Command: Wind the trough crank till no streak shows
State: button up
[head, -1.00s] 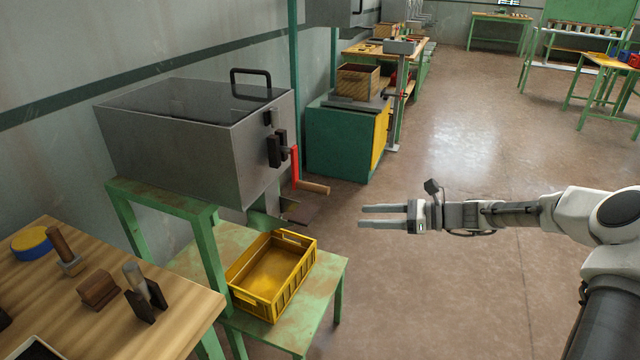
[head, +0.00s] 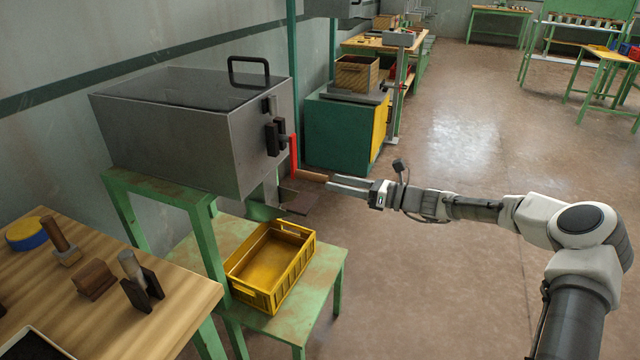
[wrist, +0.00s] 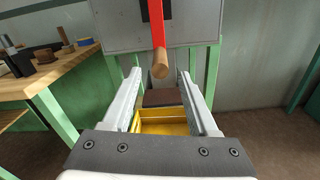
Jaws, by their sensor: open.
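The trough (head: 175,125) is a grey metal box with a dark, see-through-looking lid and a black handle, standing on a green frame. Its crank has a red arm (head: 293,155) hanging down and a wooden grip (head: 312,175) pointing outward. My gripper (head: 332,184) is open, with its fingertips close to the grip's free end in the head view. In the wrist view the wooden grip (wrist: 161,64) shows end-on, beyond and above the gap between the open fingers (wrist: 168,80). I cannot tell whether any streak shows inside the trough.
A yellow crate (head: 270,265) sits on a low green table below the trough's chute (head: 298,200). A wooden bench (head: 90,290) with hand tools stands at the left. A green cabinet (head: 335,135) stands behind.

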aim_at(320, 179)
jog(key=b+x, duration=0.1)
jog(key=x, duration=0.4)
jog(key=shift+w+a, duration=0.1)
jog(key=shift+a, duration=0.2)
grip_shut()
dwell(1.1)
